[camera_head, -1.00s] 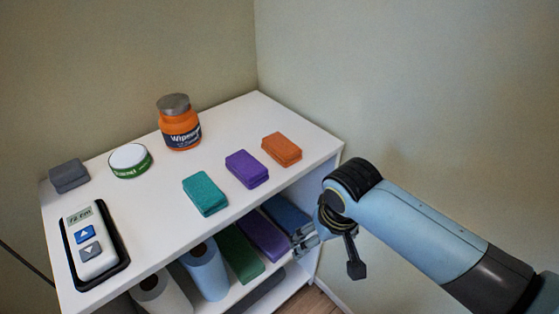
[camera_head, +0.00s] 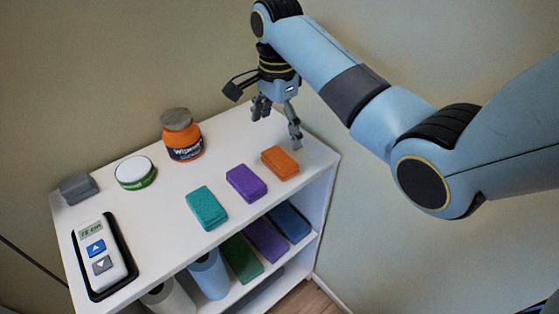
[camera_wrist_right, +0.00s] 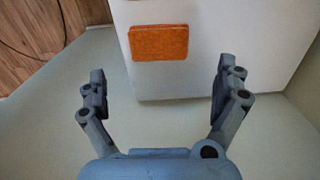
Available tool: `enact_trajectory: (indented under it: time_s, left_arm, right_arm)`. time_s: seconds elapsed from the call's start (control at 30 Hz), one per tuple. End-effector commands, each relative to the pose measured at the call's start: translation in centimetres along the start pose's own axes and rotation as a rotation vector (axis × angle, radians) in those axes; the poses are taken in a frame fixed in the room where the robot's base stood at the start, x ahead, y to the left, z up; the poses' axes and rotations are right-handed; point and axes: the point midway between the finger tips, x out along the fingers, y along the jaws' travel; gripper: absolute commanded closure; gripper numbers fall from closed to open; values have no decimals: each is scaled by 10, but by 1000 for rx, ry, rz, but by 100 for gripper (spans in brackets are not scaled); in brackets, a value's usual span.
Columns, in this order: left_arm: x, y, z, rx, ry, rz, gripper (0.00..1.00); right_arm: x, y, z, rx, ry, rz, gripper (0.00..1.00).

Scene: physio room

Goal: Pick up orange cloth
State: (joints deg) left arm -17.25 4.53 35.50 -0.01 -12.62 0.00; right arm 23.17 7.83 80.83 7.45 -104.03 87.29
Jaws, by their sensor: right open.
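The orange cloth (camera_head: 280,162) is a folded block lying on the white shelf top near its right end. In the right wrist view the orange cloth (camera_wrist_right: 159,42) lies beyond the fingertips, between their lines and a little left of centre. My right gripper (camera_head: 277,128) is open and empty, pointing down over the back right of the shelf top, behind the cloth and apart from it. In the right wrist view both fingers of the right gripper (camera_wrist_right: 158,82) are spread wide. My left gripper is not in view.
A purple cloth (camera_head: 246,183) and a teal cloth (camera_head: 207,208) lie left of the orange one. An orange jar (camera_head: 183,136), a green tin (camera_head: 135,173), a grey block (camera_head: 78,188) and a remote-like device (camera_head: 101,254) stand further left. Walls close in behind and right.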

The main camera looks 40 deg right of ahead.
Motion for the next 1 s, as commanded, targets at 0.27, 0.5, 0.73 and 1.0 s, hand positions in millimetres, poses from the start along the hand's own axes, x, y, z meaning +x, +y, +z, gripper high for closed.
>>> enact_trajectory:
  time_s: [0.27, 0.5, 0.73, 1.0]
  left_arm:
    - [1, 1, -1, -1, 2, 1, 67]
    - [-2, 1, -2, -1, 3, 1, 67]
    - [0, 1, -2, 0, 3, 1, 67]
    - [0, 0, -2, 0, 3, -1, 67]
  right_arm:
    - [40, 1, 0, 0, 0, 1, 0]
    - [69, 1, -4, -1, 0, 3, 0]
    - [94, 1, -4, -2, 0, -1, 0]
    - [95, 1, -4, -2, 1, -1, 7]
